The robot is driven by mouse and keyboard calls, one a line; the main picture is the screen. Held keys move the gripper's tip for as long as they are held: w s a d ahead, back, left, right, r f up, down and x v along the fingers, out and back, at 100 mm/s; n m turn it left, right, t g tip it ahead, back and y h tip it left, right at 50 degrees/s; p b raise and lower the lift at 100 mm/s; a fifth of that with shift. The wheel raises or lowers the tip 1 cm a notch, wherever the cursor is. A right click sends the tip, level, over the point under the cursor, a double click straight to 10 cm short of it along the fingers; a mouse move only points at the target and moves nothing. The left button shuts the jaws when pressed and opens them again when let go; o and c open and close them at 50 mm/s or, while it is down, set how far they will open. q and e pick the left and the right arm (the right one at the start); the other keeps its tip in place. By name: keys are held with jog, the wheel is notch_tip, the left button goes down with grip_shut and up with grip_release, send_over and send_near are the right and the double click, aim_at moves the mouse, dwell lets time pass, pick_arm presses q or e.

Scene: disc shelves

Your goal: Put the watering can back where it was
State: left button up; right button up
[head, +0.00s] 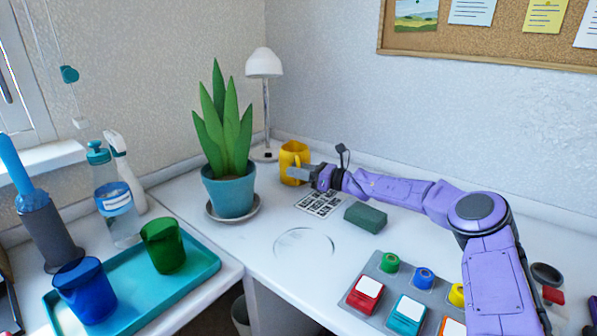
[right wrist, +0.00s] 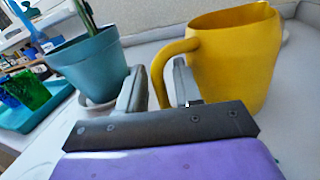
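The yellow watering can (head: 288,160) stands upright on the desk at the back, right of the potted plant and near the lamp. In the right wrist view the can (right wrist: 238,62) is close, with its handle (right wrist: 160,70) facing my gripper. My right gripper (head: 308,173) reaches in from the right at the can. In the right wrist view its two fingers (right wrist: 158,88) are apart, with the handle between them; I cannot tell whether they touch it. A faint round outline (head: 303,243) marks the desk in front. My left gripper is out of view.
A teal plant pot (head: 229,192) stands left of the can, and a white lamp (head: 264,65) behind it. A printed card (head: 319,204) and a dark green block (head: 366,216) lie in front. A teal tray (head: 190,280) with blue and green cups is at left.

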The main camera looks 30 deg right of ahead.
jog(key=shift+o, duration=0.2)
jog(key=shift+r, duration=0.1)
jog(key=shift+r, duration=0.25)
jog(key=p+v, duration=0.1)
jog(key=v, duration=0.6)
jog(key=shift+d, duration=0.1)
jog(key=shift+s+f, duration=0.2)
jog(key=shift+d+r+p, duration=0.1)
jog(key=shift+p, duration=0.2)
